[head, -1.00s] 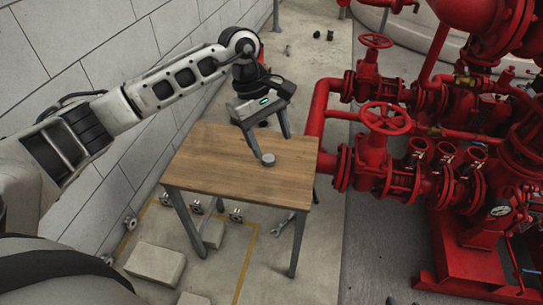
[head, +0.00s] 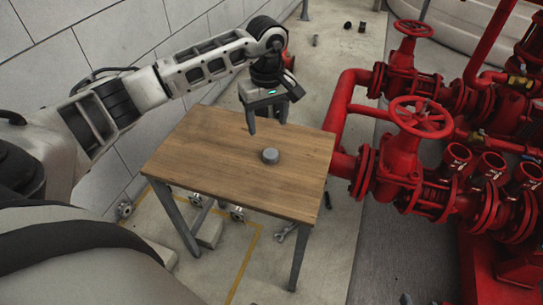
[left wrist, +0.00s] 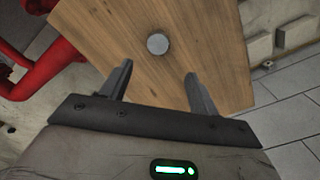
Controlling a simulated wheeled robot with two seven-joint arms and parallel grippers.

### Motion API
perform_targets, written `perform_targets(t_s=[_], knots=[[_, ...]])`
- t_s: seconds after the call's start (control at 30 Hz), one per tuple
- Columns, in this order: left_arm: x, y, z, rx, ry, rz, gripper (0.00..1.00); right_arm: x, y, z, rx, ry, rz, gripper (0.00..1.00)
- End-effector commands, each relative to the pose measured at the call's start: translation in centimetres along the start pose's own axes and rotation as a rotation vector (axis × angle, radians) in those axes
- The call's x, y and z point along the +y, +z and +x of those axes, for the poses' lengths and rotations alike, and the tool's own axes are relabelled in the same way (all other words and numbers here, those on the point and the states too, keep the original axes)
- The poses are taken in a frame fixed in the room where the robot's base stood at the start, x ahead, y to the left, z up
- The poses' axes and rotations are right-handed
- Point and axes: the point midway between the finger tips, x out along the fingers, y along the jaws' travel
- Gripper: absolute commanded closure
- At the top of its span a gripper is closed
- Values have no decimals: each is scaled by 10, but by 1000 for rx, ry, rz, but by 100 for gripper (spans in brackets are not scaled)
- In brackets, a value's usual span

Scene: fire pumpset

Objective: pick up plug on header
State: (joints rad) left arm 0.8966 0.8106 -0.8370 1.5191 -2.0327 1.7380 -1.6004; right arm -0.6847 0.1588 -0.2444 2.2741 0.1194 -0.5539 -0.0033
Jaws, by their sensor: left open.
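A small grey round plug (head: 270,156) lies on the wooden table (head: 200,150), right of the middle of its top. It also shows in the left wrist view (left wrist: 158,43), beyond my fingertips and roughly between them. My left gripper (head: 267,128) is open and empty above the far part of the table. Its two fingers point down, behind the plug in the head view and apart from it. In the left wrist view the fingers (left wrist: 158,78) are spread with nothing between them. My right gripper is out of view.
Red pipes and valves with handwheels (head: 420,118) stand close to the table's right side. A pale block wall (head: 70,60) runs along the left. A wrench (head: 285,233) and small parts lie on the floor around the table. The tabletop around the plug is clear.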

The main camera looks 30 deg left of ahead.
Motion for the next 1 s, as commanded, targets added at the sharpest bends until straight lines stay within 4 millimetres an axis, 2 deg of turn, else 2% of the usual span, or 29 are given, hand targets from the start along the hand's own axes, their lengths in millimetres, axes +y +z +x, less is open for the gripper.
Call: perform_targets(t_s=[0.03,0.2,0.47,0.8,1.0], knots=[[0,1,14,-3,-2,0,39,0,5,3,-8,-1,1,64],[0,1,40,-2,-1,-1,39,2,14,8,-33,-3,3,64],[2,2,54,-2,1,1,39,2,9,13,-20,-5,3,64],[5,6,98,-1,1,0,39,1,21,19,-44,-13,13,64],[5,5,99,0,2,0,39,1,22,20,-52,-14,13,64]])
